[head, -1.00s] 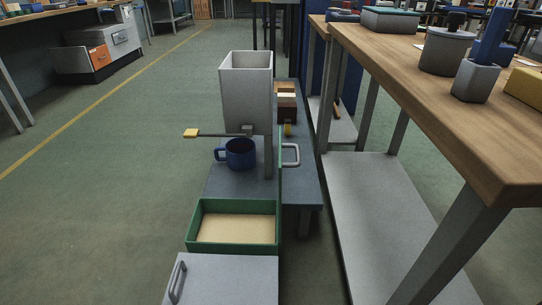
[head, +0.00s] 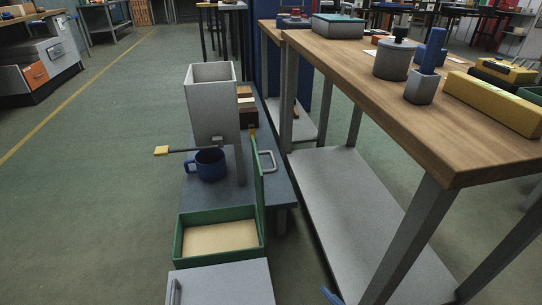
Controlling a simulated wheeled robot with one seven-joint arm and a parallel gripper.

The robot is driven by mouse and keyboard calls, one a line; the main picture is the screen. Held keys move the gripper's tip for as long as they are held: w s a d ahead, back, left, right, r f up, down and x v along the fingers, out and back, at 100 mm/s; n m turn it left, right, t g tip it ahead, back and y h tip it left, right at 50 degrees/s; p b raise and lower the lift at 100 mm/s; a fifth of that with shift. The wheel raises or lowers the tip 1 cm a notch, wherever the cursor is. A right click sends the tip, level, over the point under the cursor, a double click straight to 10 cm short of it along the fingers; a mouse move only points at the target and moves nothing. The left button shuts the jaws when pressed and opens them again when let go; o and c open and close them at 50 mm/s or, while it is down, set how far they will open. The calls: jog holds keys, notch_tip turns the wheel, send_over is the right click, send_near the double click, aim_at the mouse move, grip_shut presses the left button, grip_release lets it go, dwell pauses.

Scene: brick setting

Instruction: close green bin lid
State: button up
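The green bin (head: 179,243) is low and open, with a tan inside. Its lid (head: 258,195) stands upright along the right side, seen almost edge-on. A grey bar handle (head: 272,156) sticks out from the lid's right face. A small blue tip at the bottom edge looks like part of my gripper (head: 330,296). It is well below and to the right of the lid, apart from it. Most of it is outside the view, so its opening does not show.
A grey lever-arm container (head: 211,105) and a blue mug (head: 209,165) stand behind the bin. A grey panel with a handle (head: 222,284) lies in front. A wooden workbench (head: 440,130) with a lower shelf (head: 360,215) borders the right. Floor at left is clear.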

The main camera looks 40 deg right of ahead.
jog(key=w+d+n+t+h+p, duration=0.1)
jog(key=w+d+p, duration=0.1)
jog(key=w+d, duration=0.35)
jog(key=w+d+n+h+p, duration=0.1)
jog(key=w+d, duration=0.1)
jog(key=w, duration=0.6)
jog(key=n+t+h+p, duration=0.1)
jog(key=n+t+p, duration=0.1)
jog(key=n+p, duration=0.1)
send_near(273, 158)
jog(key=w, duration=0.2)
jog(key=shift+d+x, duration=0.15)
jog(key=shift+x, duration=1.85)
jog(key=shift+d+x, duration=0.15)
jog(key=shift+x, duration=1.9)
jog(key=shift+f, duration=0.15)
jog(key=shift+c, duration=0.4)
grip_shut()
jog(key=shift+b, duration=0.3)
